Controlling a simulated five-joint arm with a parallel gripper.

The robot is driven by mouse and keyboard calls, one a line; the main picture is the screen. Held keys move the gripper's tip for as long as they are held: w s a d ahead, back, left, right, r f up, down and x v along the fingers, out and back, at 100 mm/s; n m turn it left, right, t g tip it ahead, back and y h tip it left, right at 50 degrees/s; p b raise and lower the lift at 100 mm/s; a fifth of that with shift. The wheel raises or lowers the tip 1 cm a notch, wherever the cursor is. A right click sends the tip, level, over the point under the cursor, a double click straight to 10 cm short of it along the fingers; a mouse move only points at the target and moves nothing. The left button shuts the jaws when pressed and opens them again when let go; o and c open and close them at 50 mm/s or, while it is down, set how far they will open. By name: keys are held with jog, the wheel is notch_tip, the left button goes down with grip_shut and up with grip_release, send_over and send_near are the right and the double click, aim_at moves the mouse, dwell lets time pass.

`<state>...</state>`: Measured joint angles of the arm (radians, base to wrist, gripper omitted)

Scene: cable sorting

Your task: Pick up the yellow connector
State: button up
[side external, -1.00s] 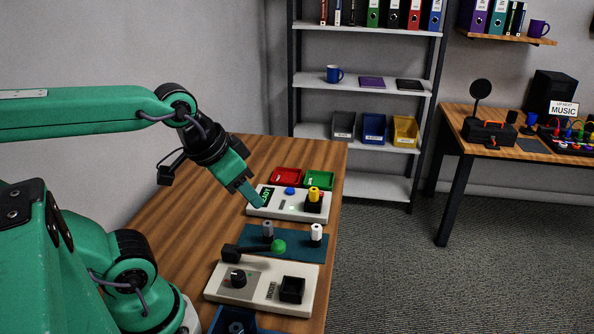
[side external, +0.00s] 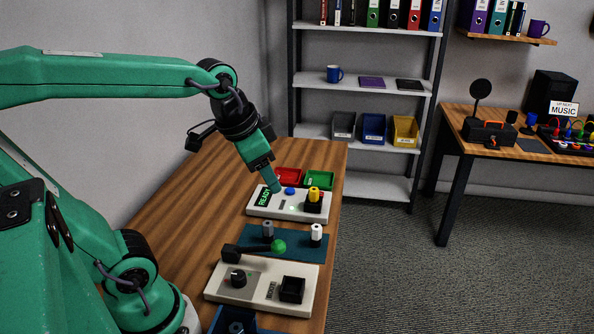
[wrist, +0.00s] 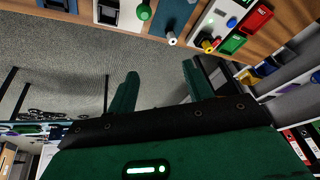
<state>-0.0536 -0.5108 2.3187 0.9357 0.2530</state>
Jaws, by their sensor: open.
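The yellow connector (side external: 314,194) stands upright in a black socket at the right end of a white tester box (side external: 290,212) in the side view. In the wrist view the yellow connector (wrist: 207,46) is small and near the top, right of centre. My gripper (side external: 277,188) is over the box's back left part, left of the connector, near the blue button. In the wrist view both fingers of my gripper (wrist: 160,70) are apart with nothing between them. It is apart from the connector.
A teal mat (side external: 298,254) holds a grey connector (side external: 268,230) and a white connector (side external: 316,233). A green-knobbed lever (side external: 278,246) is in front of them. Red (side external: 288,175) and green (side external: 320,179) trays lie behind the box. The wooden table's left part is clear.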

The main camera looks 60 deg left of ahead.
jog(key=w+a+f+m+g, duration=0.25)
jog(key=w+a+m, duration=0.25)
jog(key=w, duration=0.7)
jog(key=m+g, duration=0.2)
jog(key=m, duration=0.2)
send_over(314, 189)
jog(key=f, duration=0.9)
jog(key=shift+s+d, duration=0.3)
jog(key=shift+s, duration=0.1)
jog(key=shift+w+a+f+m, duration=0.25)
jog(key=shift+f+m, duration=0.15)
jog(key=shift+f, duration=3.9)
jog(key=c, duration=1.1)
jog(key=shift+r, duration=0.2)
